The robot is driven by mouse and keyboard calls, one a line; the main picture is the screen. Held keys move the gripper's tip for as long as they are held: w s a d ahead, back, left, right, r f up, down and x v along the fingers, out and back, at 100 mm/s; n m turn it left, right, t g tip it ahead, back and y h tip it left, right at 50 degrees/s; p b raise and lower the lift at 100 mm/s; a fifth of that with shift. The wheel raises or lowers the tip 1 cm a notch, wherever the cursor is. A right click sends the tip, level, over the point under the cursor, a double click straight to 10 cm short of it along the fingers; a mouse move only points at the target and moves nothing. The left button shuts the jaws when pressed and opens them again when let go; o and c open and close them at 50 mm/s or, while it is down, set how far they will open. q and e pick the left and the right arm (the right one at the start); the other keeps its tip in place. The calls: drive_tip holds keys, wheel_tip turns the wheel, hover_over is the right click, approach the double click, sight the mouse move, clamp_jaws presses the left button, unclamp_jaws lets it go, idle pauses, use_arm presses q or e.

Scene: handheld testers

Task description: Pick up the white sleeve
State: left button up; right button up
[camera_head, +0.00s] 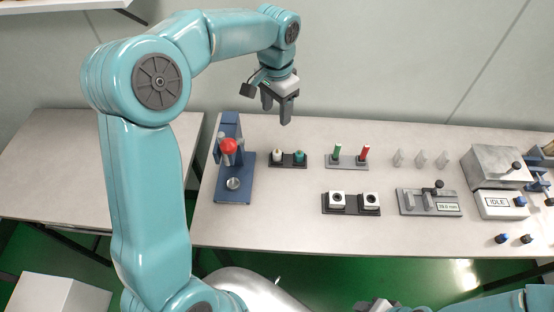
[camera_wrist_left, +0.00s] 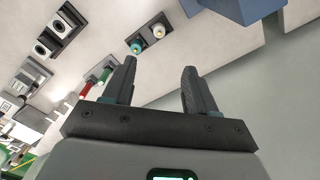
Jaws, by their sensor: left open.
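The white sleeve appears to be the small off-white upright piece (camera_head: 277,155) on a black two-place holder (camera_head: 288,161), beside a teal one (camera_head: 299,156). In the left wrist view the off-white piece (camera_wrist_left: 159,31) and the teal piece (camera_wrist_left: 137,46) stand beyond the fingertips. My left gripper (camera_head: 277,114) is open and empty, above and behind the holder, apart from it. In the left wrist view its two fingers (camera_wrist_left: 159,68) are spread with nothing between them. My right gripper is not in view.
A blue press with a red knob (camera_head: 228,146) stands left of the holder. To its right are a rack with green and red pieces (camera_head: 347,163), several pale cones (camera_head: 420,159) and a grey tester box (camera_head: 494,165). Two white blocks (camera_head: 351,201) sit in front. Bare table (camera_head: 270,215) lies between.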

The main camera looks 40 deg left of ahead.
use_arm(q)
hover_over(277, 152)
wheel_tip(277, 152, down, 12)
drive_tip(key=shift+w+r, duration=0.1)
wheel_tip(277, 152, down, 5)
drive_tip(key=shift+f, duration=0.2)
clamp_jaws()
